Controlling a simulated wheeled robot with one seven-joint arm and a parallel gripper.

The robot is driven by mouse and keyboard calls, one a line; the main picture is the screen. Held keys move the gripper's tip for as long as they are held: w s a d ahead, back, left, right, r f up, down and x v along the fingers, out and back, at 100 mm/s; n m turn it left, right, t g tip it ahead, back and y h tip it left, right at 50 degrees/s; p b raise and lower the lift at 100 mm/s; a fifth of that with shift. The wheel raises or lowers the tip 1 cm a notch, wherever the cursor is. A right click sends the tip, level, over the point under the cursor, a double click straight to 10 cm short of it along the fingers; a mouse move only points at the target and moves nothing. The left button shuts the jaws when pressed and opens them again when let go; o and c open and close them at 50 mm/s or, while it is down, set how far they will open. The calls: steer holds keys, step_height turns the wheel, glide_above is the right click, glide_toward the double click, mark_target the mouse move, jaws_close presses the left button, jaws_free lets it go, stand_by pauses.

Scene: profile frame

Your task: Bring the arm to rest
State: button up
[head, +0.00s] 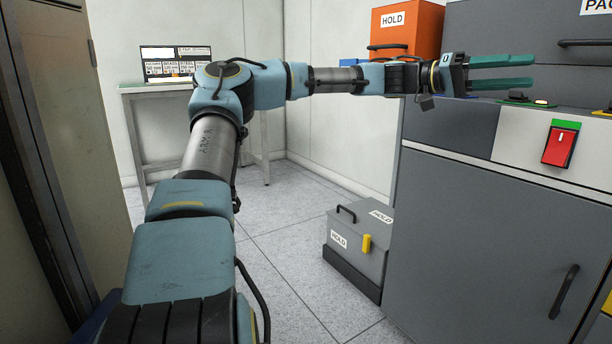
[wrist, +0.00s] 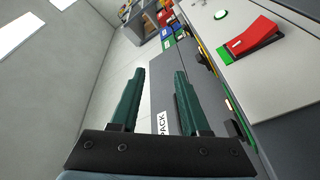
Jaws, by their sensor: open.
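My arm stretches from the lower left of the head view out to the right, and its end hangs over the grey cabinet's top. My gripper (head: 533,72) points right, with its two green fingers apart and nothing between them. In the wrist view my gripper (wrist: 158,78) also shows open, with a clear gap between the fingers. A red switch (head: 560,145) with a green part above it sits on the cabinet front, below and to the right of the fingers. It looks large at the upper right of the wrist view (wrist: 256,38).
The grey cabinet (head: 480,220) fills the right side. An orange box (head: 408,32) marked HOLD stands behind my gripper. A grey box (head: 357,245) marked HOLD sits on the floor. A table (head: 160,88) with a screen (head: 175,63) is at the back left. The middle floor is clear.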

steer(key=s+d+f+n+t+y, duration=0.1)
steer(key=s+f+n+t+y, duration=0.1)
steer(key=f, duration=0.6)
steer(key=s+f+n+t+y, duration=0.1)
steer(key=s+f+t+y, duration=0.15)
steer(key=f, duration=0.65)
steer(key=a+f+n+t+y, duration=0.25)
steer(key=a+f, duration=0.35)
steer(key=f, duration=0.4)
steer(key=w+a+f+n+t+y+p, duration=0.1)
steer(key=w+a+f+n+t+y, duration=0.15)
steer(key=a, duration=0.55)
steer(key=w+a+f+n+t+y, duration=0.15)
steer(key=a+f, duration=0.25)
steer(key=a, duration=0.4)
steer(key=s+a+n+t+y, duration=0.15)
steer(key=a+n, duration=0.25)
steer(key=a, duration=1.2)
steer(key=s+a+r+n+t+y+p, duration=0.2)
steer(key=a+r, duration=0.1)
steer(key=a, duration=0.3)
step_height(320, 180, up, 37)
steer(key=p, duration=3.6)
steer(key=shift+w+d+p, duration=0.2)
steer(key=shift+p, duration=0.2)
